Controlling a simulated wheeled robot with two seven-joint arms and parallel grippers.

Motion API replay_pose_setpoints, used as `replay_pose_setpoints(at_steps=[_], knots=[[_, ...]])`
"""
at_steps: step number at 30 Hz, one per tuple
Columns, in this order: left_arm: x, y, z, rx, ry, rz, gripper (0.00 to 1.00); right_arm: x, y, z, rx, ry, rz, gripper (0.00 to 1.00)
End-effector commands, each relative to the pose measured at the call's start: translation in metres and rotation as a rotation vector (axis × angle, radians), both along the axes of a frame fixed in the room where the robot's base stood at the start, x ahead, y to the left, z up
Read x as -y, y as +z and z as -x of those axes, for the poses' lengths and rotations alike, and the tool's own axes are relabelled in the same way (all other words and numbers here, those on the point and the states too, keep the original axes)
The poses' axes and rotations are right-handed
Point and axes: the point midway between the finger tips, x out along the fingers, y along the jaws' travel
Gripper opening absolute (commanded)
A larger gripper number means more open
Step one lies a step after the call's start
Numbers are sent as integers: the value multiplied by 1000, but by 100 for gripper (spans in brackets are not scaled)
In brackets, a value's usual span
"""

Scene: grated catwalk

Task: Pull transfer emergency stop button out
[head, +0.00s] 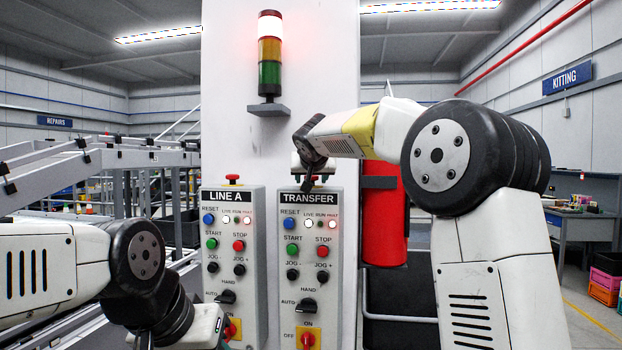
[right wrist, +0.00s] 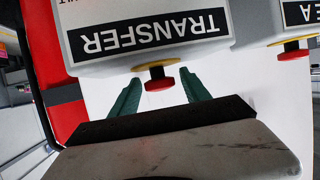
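The TRANSFER control box (head: 307,262) hangs on the white column, and its top shows upside down in the right wrist view (right wrist: 150,38). Its red emergency stop button (right wrist: 158,82), on a yellow ring, sits on the box's top edge. In the head view my right gripper hides most of that button. My right gripper (right wrist: 160,92) is open, with one green finger on each side of the button; whether they touch it I cannot tell. My left arm is low at the left, before the LINE A box; its fingers are mostly hidden.
The LINE A box (head: 226,270) stands close to the left, with its own red top button (head: 232,179). A stack light (head: 269,55) is above, on a bracket. A red cylinder (head: 385,212) is right of the TRANSFER box, beside my right arm.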

Motion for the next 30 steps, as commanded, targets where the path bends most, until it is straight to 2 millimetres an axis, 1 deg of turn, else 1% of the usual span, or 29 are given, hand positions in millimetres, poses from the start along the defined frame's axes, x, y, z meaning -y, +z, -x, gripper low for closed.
replay_pose_setpoints(at_steps=[1, 5, 6, 7, 8, 11, 15, 22, 23, 24, 26, 30], knots=[[0, 0, 0, 0, 0, 0, 36, 0, 0, 0, 0, 0, 0, 42], [0, 0, 0, 0, 0, 0, 36, 0, 0, 0, 0, 0, 0, 17], [0, 0, 0, 0, 0, 0, 36, 0, 0, 0, 0, 0, 0, 9], [0, 0, 0, 0, 0, 0, 36, 0, 0, 0, 0, 0, 0, 3], [0, 0, 0, 0, 0, 0, 36, 0, 0, 0, 0, 0, 0, 0], [0, 0, 0, 0, 0, 0, 36, 0, 3, 0, 1, 0, 0, 0], [0, 0, 0, 0, 0, 0, 36, 0, 16, 0, 4, 0, 0, 0], [0, 0, 0, 0, 0, 0, 36, 0, 19, 1, 5, 1, -1, 0], [0, 0, 0, 0, 0, 0, 36, 0, 19, 1, 6, 2, -1, 38], [0, 0, 0, 0, 0, 0, 36, 0, 19, 1, 6, 2, -1, 46], [0, 0, 0, 0, 0, 0, 36, 0, 19, 1, 5, 1, -1, 58], [0, 0, 0, 0, 0, 0, 36, 0, 18, 0, 3, 1, 0, 58]])
